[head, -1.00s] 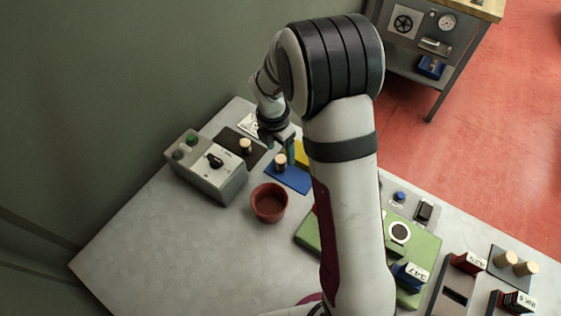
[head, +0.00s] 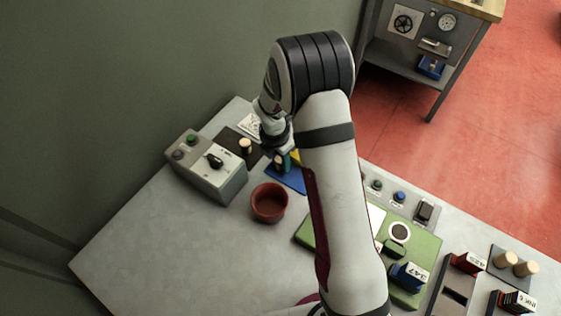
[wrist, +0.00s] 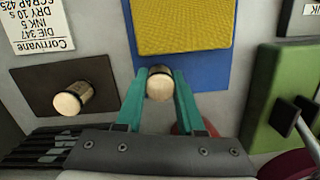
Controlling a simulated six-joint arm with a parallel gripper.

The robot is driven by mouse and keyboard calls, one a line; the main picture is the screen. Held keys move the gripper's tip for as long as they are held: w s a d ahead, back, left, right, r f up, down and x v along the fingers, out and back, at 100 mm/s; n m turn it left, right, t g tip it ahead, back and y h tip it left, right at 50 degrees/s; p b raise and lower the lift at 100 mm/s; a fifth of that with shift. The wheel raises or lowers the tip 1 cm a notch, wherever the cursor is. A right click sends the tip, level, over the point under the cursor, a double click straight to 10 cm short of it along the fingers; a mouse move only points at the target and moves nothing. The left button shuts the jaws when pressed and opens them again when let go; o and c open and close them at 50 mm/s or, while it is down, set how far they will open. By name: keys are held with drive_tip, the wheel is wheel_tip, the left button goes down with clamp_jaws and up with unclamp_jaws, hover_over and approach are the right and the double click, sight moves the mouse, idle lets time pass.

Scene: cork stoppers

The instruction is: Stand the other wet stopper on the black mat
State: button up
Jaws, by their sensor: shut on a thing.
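One cork stopper (head: 245,146) with a dark band stands on the black mat (head: 230,137) at the back left; it also shows in the wrist view (wrist: 72,98). The other stopper (wrist: 160,86) is at the blue mat (wrist: 205,73), beside the yellow pad (wrist: 185,25). My gripper (wrist: 160,74), with teal fingers, is shut on this stopper, one finger on each side. In the head view the stopper (head: 280,164) is partly hidden by the fingers. I cannot tell whether its base still touches the blue mat.
A grey control box (head: 208,168) with a black knob stands left of the black mat. A red-brown bowl (head: 269,203) stands in front of the blue mat. A green machine (head: 425,244) is to the right. A printed card (head: 250,125) lies behind the black mat. Black mat has bare space.

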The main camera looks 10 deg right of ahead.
clamp_jaws()
drive_tip(key=r, duration=0.4)
drive_tip(key=shift+s+d+r, duration=0.2)
drive_tip(key=shift+d+r, duration=0.15)
drive_tip(key=shift+d, duration=0.05)
drive_tip(key=s+d+r, duration=0.5)
drive_tip(key=d+r, duration=0.1)
drive_tip(key=d, duration=0.3)
drive_tip(key=n, duration=0.5)
hover_over(227, 139)
drive_tip(key=f, duration=0.6)
drive_tip(key=shift+s+f, duration=0.25)
drive_tip(key=shift+s, duration=0.05)
drive_tip(key=shift+a+f, duration=0.15)
drive_tip(key=shift+f, duration=1.85)
